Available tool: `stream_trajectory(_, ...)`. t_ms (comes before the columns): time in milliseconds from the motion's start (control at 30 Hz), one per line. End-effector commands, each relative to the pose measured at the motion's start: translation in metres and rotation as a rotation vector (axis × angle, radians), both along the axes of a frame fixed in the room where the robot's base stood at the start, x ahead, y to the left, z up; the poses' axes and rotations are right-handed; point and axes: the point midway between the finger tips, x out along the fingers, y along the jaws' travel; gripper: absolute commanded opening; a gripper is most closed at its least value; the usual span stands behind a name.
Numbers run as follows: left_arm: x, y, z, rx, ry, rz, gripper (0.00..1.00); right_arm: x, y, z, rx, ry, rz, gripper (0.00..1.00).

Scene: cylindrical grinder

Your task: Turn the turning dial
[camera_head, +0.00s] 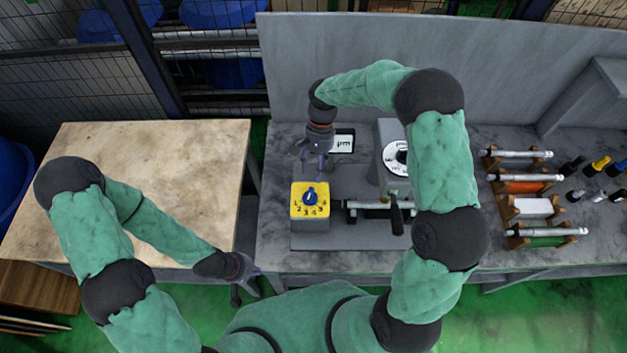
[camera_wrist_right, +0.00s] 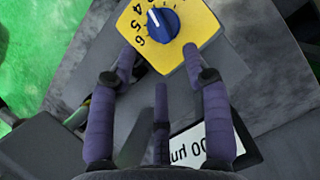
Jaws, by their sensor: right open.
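The turning dial is a blue knob (camera_head: 309,195) with a white pointer mark on a yellow numbered plate (camera_head: 298,211), on the grinder's grey base. In the right wrist view the blue knob (camera_wrist_right: 162,25) and yellow plate (camera_wrist_right: 203,27) are at the top, beyond the fingertips. My right gripper (camera_head: 318,170) is open and empty, just behind the dial in the head view; its spread fingers also show in the right wrist view (camera_wrist_right: 148,85). I see no contact with the knob. My left gripper (camera_head: 250,280) hangs low by the wooden table's front right corner, away from the dial; its finger opening is unclear.
A small display (camera_head: 343,141) stands behind the dial. A horizontal cylinder with a dark handle (camera_head: 397,215) lies right of it, near a round white gauge (camera_head: 396,158). Racks with bars (camera_head: 524,182) stand further right. A mostly bare wooden table (camera_head: 150,150) is at left.

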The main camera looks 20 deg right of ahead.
Motion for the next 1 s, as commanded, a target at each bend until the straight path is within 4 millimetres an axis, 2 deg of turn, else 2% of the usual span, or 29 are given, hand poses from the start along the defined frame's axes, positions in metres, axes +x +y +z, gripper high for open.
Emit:
stream_trajectory(100, 0.0, 0.0, 0.0, 0.0, 0.0, 0.0, 0.0, 0.007, -0.004, 0.018, 0.0, -0.001, -0.001, 0.49)
stream_trajectory(300, 0.0, 0.0, 0.0, 0.0, 0.0, 0.0, 0.0, 0.012, -0.007, 0.035, 0.0, 0.001, -0.001, 0.49)
stream_trajectory(1000, 0.0, 0.0, 0.0, 0.0, 0.0, 0.0, 0.0, 0.013, -0.008, 0.037, 0.0, 0.002, -0.001, 0.49)
